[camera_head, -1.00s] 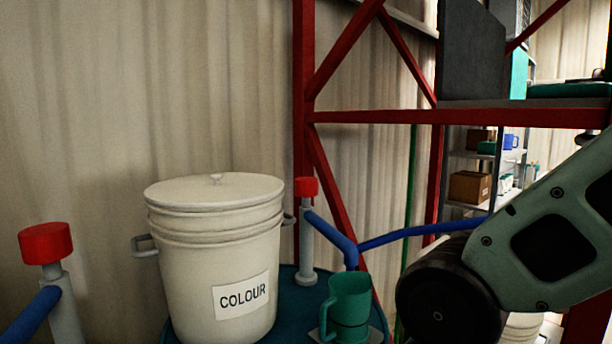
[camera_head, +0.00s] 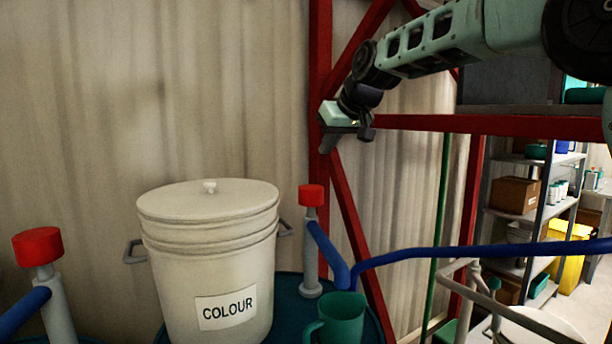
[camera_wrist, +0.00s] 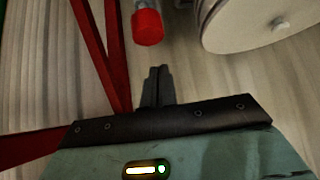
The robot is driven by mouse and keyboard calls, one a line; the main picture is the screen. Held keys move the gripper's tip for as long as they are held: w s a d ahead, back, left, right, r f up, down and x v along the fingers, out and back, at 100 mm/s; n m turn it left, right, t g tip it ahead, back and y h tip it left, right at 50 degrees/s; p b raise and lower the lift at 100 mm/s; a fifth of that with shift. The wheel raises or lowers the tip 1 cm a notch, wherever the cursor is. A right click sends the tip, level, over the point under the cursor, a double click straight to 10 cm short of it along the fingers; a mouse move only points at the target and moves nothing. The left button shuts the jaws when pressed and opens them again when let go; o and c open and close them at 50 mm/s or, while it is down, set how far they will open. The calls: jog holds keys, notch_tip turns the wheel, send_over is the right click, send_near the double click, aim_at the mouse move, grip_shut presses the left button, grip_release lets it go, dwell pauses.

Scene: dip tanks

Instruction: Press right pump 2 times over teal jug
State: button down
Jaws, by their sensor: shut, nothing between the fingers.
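The right pump (camera_head: 311,240) has a red cap (camera_head: 312,195) on a grey post and a blue spout (camera_head: 328,255) that slants down to the right. The teal jug (camera_head: 341,318) stands under the spout end, on the dark teal drum top. My gripper (camera_head: 328,146) is above the right pump's cap and a little to its right, apart from it. In the wrist view my gripper (camera_wrist: 157,72) is shut and empty, with the red cap (camera_wrist: 147,27) ahead of the fingertips. The left pump (camera_head: 38,248) has a red cap too.
A lidded white bucket marked COLOUR (camera_head: 212,260) stands left of the right pump. Red rack posts and braces (camera_head: 322,60) rise just behind my gripper. A blue hose (camera_head: 480,252) runs right. Shelves with boxes (camera_head: 515,195) stand at the far right.

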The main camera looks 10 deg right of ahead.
jog(key=shift+w+d+r+t, duration=0.3)
jog(key=shift+w+d+r, duration=0.25)
jog(key=shift+w+r, duration=0.3)
jog(key=p, duration=0.4)
send_over(317, 190)
jog(key=f, duration=0.4)
jog(key=w+f, duration=0.1)
jog(key=f, duration=0.1)
jog(key=shift+a+f, duration=0.15)
notch_tip(317, 190, down, 4)
jog(key=shift+w+r+p, duration=0.15)
jog(key=shift+r+p, duration=0.05)
jog(key=shift+p, duration=0.5)
jog(key=shift+a+f, duration=0.1)
jog(key=shift+f, duration=0.55)
jog(key=shift+f, duration=0.15)
notch_tip(317, 190, down, 4)
jog(key=b, duration=0.3)
jog(key=shift+r, duration=0.25)
jog(key=shift+f, duration=0.1)
